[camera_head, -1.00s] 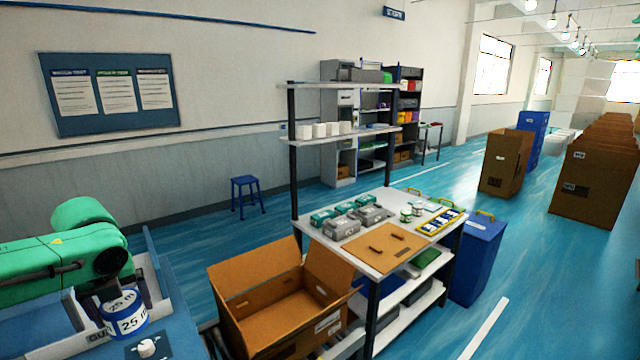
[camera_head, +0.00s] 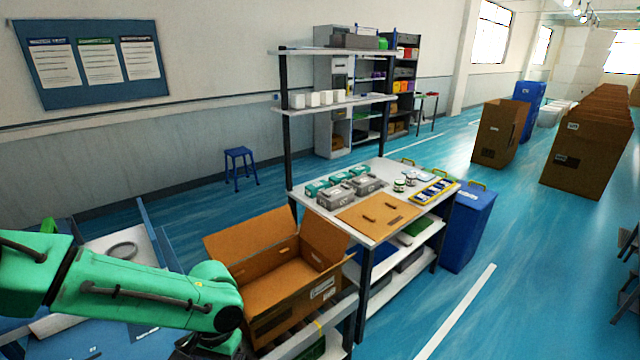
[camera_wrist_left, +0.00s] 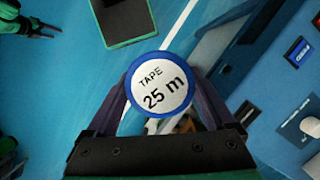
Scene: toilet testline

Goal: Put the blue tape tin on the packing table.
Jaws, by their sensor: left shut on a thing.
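The blue tape tin (camera_wrist_left: 162,85), with a white face reading "TAPE 25 m", sits between the fingers of my left gripper (camera_wrist_left: 165,100) in the left wrist view. The fingers are shut on it from both sides. In the head view my left gripper is at the bottom edge, largely cut off, and the tin does not show. The packing table (camera_head: 383,169) stands right of centre, beyond the open cardboard box and to the right of my left arm. A green arm part at the top left of the wrist view may be my right gripper; its jaws are unclear.
The open cardboard box (camera_head: 280,282) stands between my left arm and the table. Grey boxes (camera_head: 332,198), a flat cardboard sheet (camera_head: 378,218), small tins and a yellow-edged tray (camera_head: 436,190) occupy the tabletop. A blue bin (camera_head: 468,232) stands at its right.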

